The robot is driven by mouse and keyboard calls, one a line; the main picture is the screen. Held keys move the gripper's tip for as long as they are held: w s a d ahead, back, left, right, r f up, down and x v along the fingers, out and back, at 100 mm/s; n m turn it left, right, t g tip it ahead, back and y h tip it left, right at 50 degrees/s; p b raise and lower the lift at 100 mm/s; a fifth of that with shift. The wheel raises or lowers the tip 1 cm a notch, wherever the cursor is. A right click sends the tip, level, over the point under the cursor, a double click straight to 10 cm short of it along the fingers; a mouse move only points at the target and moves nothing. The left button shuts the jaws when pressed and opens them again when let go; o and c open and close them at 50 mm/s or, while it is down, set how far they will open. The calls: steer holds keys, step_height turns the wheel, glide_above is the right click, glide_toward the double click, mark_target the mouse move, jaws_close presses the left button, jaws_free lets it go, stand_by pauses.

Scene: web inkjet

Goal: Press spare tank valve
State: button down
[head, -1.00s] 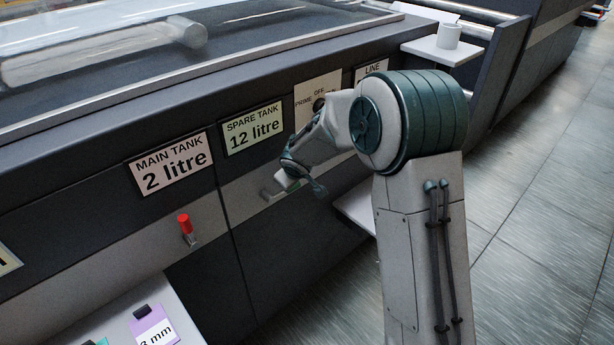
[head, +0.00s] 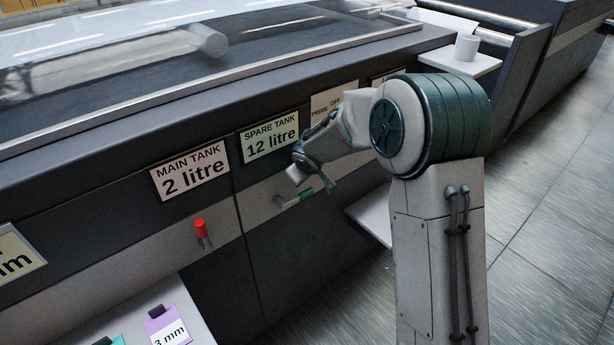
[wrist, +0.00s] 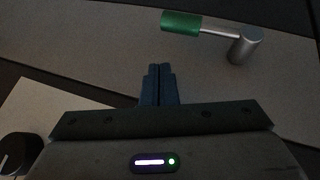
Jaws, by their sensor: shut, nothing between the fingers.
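The spare tank valve is a lever with a green handle (head: 307,194) on a metal arm and round post, on the grey strip below the "SPARE TANK 12 litre" sign (head: 270,135). The lever lies sideways. In the wrist view the green handle (wrist: 180,23) lies at the top, left of its silver post (wrist: 245,45). My gripper (wrist: 160,72) is shut and empty, its dark fingertips below the green handle in the picture and apart from it. In the head view my gripper (head: 328,186) is close by the handle; the exact gap is hard to tell there.
A red-handled lever (head: 201,228) stands upright under the "MAIN TANK 2 litre" sign (head: 190,171). A dial panel (head: 333,103) is partly hidden behind my arm. White shelves jut out below the strip; a white mug (head: 467,47) stands on another at the back right.

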steer(key=s+d+r, duration=0.3)
steer(key=r, duration=0.5)
steer(key=shift+s+d+r, duration=0.15)
steer(key=shift+s+r, duration=0.2)
steer(key=shift+r, duration=0.05)
steer(key=s+d+r+m+g+h, duration=0.1)
steer(key=s+d+r+m, duration=0.2)
steer(key=s+d, duration=0.45)
steer(key=s+d+r+m+g+h, duration=0.1)
steer(key=s+d+r+m+h, duration=0.15)
steer(key=s+d, duration=0.5)
steer(key=s+d+f+m+g+y, duration=0.1)
steer(key=s+m, duration=0.3)
steer(key=s, duration=1.2)
steer(key=shift+d+g+y, duration=0.45)
steer(key=shift+g+y, duration=0.05)
steer(key=shift+y, duration=0.05)
steer(key=shift+a, duration=0.15)
